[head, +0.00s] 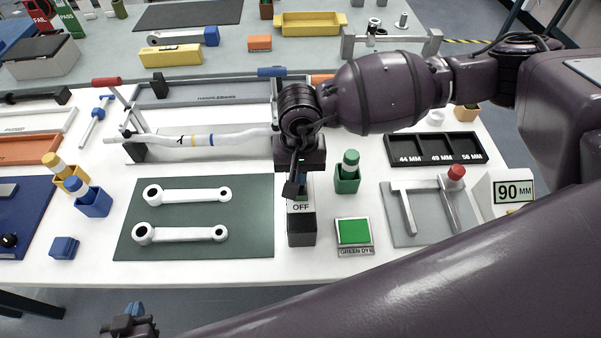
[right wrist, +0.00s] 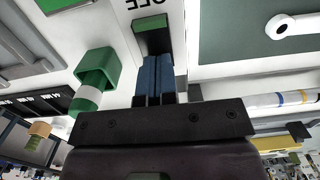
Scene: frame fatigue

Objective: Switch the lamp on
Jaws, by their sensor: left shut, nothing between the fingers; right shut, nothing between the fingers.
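A switch block stands at the front middle of the white table, with a white label reading OFF (head: 301,207) and a dark block (head: 301,232) at its near end. In the right wrist view a dark green piece (right wrist: 150,22) shows on it beside the partly cut-off lettering. My right gripper (head: 294,188) is shut and empty, pointing down at the far part of the switch. My left gripper (head: 135,308) is shut and empty at the bottom left. I cannot identify a lamp for certain.
A green holder (head: 347,182) with a capped bottle stands right of the switch, and a green dye pad (head: 354,232) nearer. A green mat (head: 195,250) with two white rods lies left. A long white shaft (head: 225,138) is behind my right gripper. A black tray (head: 435,149) is right.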

